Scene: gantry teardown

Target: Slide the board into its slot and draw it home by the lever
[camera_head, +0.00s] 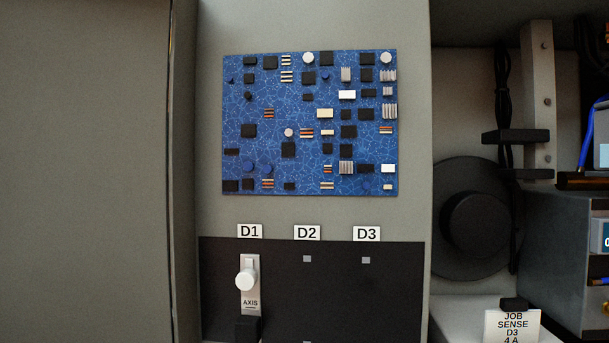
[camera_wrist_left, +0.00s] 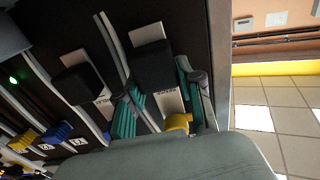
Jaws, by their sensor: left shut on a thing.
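In the left wrist view my left gripper (camera_wrist_left: 158,92) has its teal-padded fingers on both sides of a board's pale front plate (camera_wrist_left: 168,103). It is shut on this board, which has a black block (camera_wrist_left: 153,66) and a yellow knob (camera_wrist_left: 178,122); its label is too small to read. Whether the board sits in a slot cannot be told. In the head view a dark slot panel (camera_head: 335,290) has places D1, D2 and D3. D1 holds a plate marked AXIS (camera_head: 250,303) with a white knob (camera_head: 246,280). D2 and D3 show no plate. Neither gripper shows in the head view.
A blue circuit board (camera_head: 310,123) is on the wall above the panel. A card (camera_head: 513,326) at lower right reads JOB SENSE D3 4 A. Beside the held board in the wrist view is another plate with a black block (camera_wrist_left: 78,84). Tiled floor (camera_wrist_left: 280,105) lies to the right.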

